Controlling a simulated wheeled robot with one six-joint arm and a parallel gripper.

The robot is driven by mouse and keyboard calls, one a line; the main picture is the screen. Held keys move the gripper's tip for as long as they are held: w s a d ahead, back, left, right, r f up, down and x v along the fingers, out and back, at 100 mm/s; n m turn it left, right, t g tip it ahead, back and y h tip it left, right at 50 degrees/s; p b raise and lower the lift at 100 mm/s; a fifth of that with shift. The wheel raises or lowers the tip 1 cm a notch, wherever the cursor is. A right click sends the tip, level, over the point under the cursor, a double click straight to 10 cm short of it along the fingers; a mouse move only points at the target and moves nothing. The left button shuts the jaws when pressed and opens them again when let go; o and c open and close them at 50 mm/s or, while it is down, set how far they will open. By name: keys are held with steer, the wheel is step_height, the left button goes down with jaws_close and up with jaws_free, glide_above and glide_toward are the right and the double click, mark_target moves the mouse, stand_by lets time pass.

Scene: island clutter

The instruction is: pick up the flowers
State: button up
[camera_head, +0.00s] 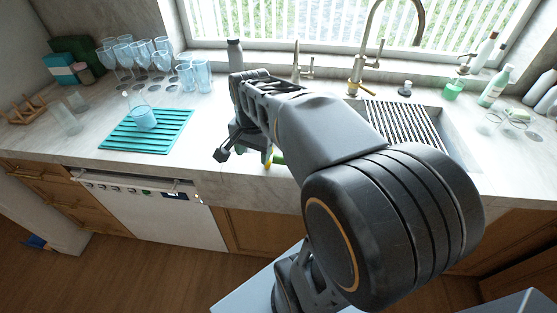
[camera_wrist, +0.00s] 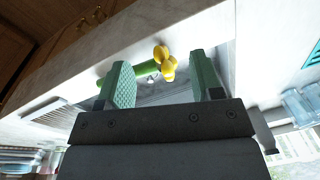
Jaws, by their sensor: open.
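The flowers (camera_wrist: 165,62) show in the wrist view as a yellow bloom on a thick green stem lying on the light counter. The bloom appears between the two green finger pads of my gripper (camera_wrist: 162,75), and the stem passes behind the left pad. My gripper is open, with nothing clamped. I cannot tell how far its tips are from the flowers. In the head view my arm hides most of the flowers; only a bit of yellow and green (camera_head: 280,160) shows near the counter's front edge. One dark finger of my gripper (camera_head: 224,154) shows to the left of it.
A teal mat (camera_head: 168,143) with a blue cup (camera_head: 144,119) lies left of my gripper. Several glasses (camera_head: 125,60) stand behind it. A sink with a striped rack (camera_head: 405,122), a faucet (camera_head: 370,58) and soap bottles (camera_head: 495,86) are at the right.

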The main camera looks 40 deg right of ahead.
steer(key=w+d+r+m+g, duration=0.1)
steer(key=w+d+m, duration=0.2)
steer(key=d+m, duration=0.3)
steer(key=m+g+y+p, duration=0.1)
steer(key=m+g, duration=0.1)
steer(key=m, duration=0.6)
glide_toward(281, 159)
steer(key=shift+m, duration=0.4)
steer(key=f, duration=0.5)
steer(key=shift+s+d, duration=0.1)
steer(key=shift+s, duration=0.1)
steer(key=shift+y, duration=0.3)
steer(key=shift+p+x, duration=0.3)
steer(key=shift+x, duration=2.75)
steer(key=shift+w+d, duration=0.15)
steer(key=c, duration=1)
